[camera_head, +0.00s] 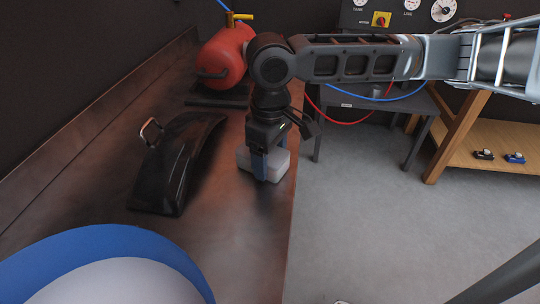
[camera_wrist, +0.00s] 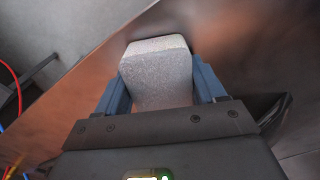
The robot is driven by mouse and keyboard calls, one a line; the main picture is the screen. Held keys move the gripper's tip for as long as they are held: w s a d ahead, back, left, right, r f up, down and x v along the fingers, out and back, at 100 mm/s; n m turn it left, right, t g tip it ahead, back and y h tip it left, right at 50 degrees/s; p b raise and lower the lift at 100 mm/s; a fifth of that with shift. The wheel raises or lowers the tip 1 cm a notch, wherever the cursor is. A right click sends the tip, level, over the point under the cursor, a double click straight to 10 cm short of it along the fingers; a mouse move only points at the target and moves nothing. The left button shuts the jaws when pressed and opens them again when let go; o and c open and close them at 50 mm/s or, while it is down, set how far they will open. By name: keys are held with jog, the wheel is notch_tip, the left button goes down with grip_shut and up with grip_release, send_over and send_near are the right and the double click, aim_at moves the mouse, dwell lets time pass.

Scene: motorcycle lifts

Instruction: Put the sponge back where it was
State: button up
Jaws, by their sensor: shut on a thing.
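The sponge (camera_wrist: 158,75) is a pale grey, speckled block with rounded edges. In the wrist view it sits between the two blue fingers of my gripper (camera_wrist: 160,88), which is shut on it. In the head view the sponge (camera_head: 278,165) is low over the brown bench top, close to its right edge, with my gripper (camera_head: 265,166) coming down on it from above. I cannot tell whether the sponge touches the bench. The fingers hide part of it.
On the bench (camera_head: 235,235) a black curved fender-like part (camera_head: 178,165) lies left of my gripper. A red tank (camera_head: 224,58) stands behind. A blue and white rounded object (camera_head: 110,265) is at the front left. A grey table and a wooden shelf (camera_head: 480,150) stand right, beyond open floor.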

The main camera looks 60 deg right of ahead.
jog(key=shift+f, duration=0.15)
jog(key=o, duration=0.9)
jog(key=shift+o, duration=0.2)
notch_tip(320, 180, up, 12)
jog(key=shift+p, duration=0.35)
